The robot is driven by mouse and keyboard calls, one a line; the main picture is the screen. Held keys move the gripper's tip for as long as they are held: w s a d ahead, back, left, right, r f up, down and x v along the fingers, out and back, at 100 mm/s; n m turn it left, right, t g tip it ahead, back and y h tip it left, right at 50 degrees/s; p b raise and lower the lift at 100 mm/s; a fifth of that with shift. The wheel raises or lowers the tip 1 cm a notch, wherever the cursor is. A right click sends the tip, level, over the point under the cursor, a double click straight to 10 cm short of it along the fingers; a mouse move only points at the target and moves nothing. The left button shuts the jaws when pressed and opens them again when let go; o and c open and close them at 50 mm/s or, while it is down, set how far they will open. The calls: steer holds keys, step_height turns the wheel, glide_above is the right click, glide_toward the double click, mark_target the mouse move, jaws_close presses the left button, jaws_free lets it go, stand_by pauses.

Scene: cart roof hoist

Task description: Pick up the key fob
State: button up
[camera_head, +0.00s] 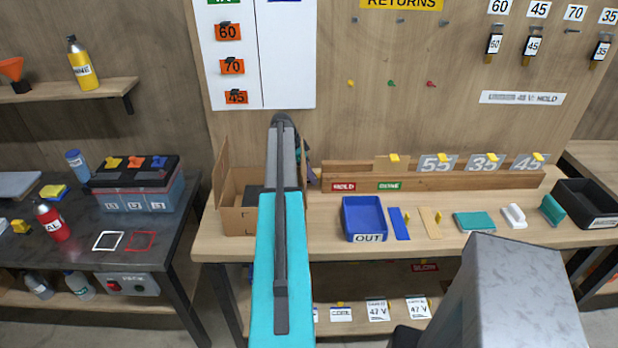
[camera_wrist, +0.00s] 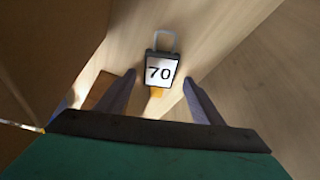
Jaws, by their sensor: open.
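A key fob (camera_wrist: 161,72) marked 70 shows in the wrist view, with a white face, dark edges, a grey loop at its top and an orange part below. It lies against a light wood surface. My gripper (camera_wrist: 158,82) is open, with one finger on each side of the fob in the picture. I cannot tell how far the fob is from the fingers or whether they touch it. In the head view my arm hides this fob and most of my gripper. Other key fobs marked 60 (camera_head: 494,45), 45 (camera_head: 532,46) and 35 (camera_head: 601,50) hang at the upper right.
An open cardboard box (camera_head: 238,221) stands on the bench beside my arm. A wooden rail (camera_head: 455,181) runs along the bench's back. A blue OUT tray (camera_head: 363,216) and a black bin (camera_head: 588,204) stand to the right. The hook under the 70 label (camera_head: 572,31) is empty.

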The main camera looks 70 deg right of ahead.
steer(key=shift+f, duration=0.15)
steer(key=c, duration=1.2)
steer(key=shift+r, duration=0.25)
step_height(320, 180, up, 18)
steer(key=b, duration=0.5)
steer(key=w+a+b, duration=0.1)
steer(key=w+a, duration=0.2)
steer(key=w, duration=0.1)
steer(key=w+a+b, duration=0.1)
steer(key=w+a, duration=0.3)
steer(key=w, duration=0.1)
steer(key=w+a+b, duration=0.2)
steer(key=w+a, duration=0.2)
steer(key=w, duration=0.1)
steer(key=shift+a+f, duration=0.1)
steer(key=shift+a, duration=0.15)
steer(key=shift+s, duration=0.1)
